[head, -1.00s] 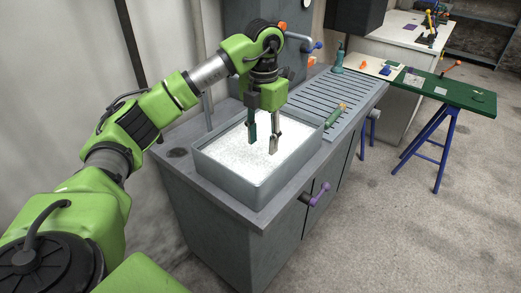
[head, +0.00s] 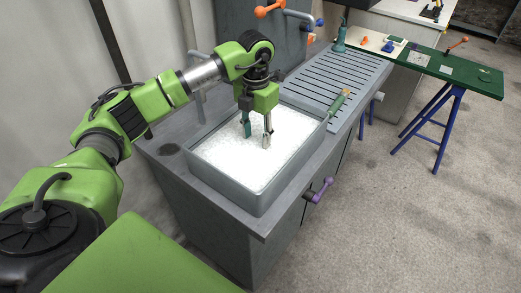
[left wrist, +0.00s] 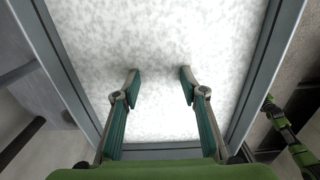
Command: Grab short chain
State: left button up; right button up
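No chain shows in either view. A grey rectangular basin (head: 235,195) is filled with a white speckled surface (head: 232,162) that hides anything beneath it. My left gripper (head: 257,139) points down over the middle of the basin, its fingers apart and nothing between them. In the left wrist view, the left gripper (left wrist: 159,73) is open over the white surface, with dark shadows by its fingertips. I cannot tell whether the tips touch the surface. My right gripper is not in view.
A slatted drainboard (head: 330,85) adjoins the basin, with a green-handled brush (head: 338,102) on it. A purple-handled lever (head: 320,190) sticks out of the cabinet front. A green table (head: 450,72) stands at the right. The floor at right is clear.

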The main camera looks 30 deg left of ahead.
aim_at(259, 153)
pick_arm(q)
jog(key=shift+a+f, duration=0.1)
jog(key=shift+f, duration=0.25)
jog(key=shift+w+f, duration=0.1)
jog(key=shift+f, duration=0.2)
jog(key=f+p, duration=0.1)
jog(key=f, duration=0.1)
jog(key=d+f+p, duration=0.1)
jog(key=f, duration=0.1)
jog(key=shift+f, duration=0.1)
jog(key=shift+a+f, duration=0.1)
jog(key=shift+f, duration=0.05)
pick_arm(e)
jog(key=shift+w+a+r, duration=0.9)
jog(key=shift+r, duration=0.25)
pick_arm(q)
grip_shut()
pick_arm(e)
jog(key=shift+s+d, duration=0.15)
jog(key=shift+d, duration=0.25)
